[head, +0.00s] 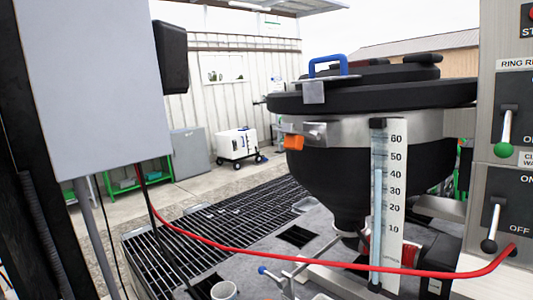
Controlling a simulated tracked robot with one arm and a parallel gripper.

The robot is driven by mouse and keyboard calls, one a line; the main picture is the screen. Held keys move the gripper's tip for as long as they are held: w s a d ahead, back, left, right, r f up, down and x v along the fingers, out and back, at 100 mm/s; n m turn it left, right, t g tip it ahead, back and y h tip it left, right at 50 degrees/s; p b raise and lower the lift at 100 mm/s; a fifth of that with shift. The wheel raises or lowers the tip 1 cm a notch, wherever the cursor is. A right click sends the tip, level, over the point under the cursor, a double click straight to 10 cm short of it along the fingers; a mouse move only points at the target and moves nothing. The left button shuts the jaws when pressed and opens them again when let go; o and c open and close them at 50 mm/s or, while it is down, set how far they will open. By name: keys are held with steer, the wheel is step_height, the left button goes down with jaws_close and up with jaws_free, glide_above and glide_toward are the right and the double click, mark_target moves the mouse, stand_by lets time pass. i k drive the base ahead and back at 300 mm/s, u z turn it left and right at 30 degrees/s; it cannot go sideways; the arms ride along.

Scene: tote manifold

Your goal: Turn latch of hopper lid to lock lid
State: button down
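The hopper (330,180) is a black bowl with a steel band around its top, right of centre. Its black lid (400,97) lies over the top; I cannot tell whether it is fully seated. A blue handle (327,62) stands on the lid, above a small metal plate (313,92) at the lid's edge. A latch with an orange end (293,142) is on the left of the steel band, below the lid's edge. The orange end points left, and it appears apart from the metal plate. My gripper is not in view, and nothing is seen touching the latch.
A red hose (290,262) crosses low in front of the hopper. A clear gauge (385,205) stands before it. A switch panel (505,170) is close at right, a grey box (90,85) close at upper left.

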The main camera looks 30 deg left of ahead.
mark_target(294, 141)
steer(key=u, duration=0.4)
steer(key=i, duration=0.9)
steer(key=u, duration=0.65)
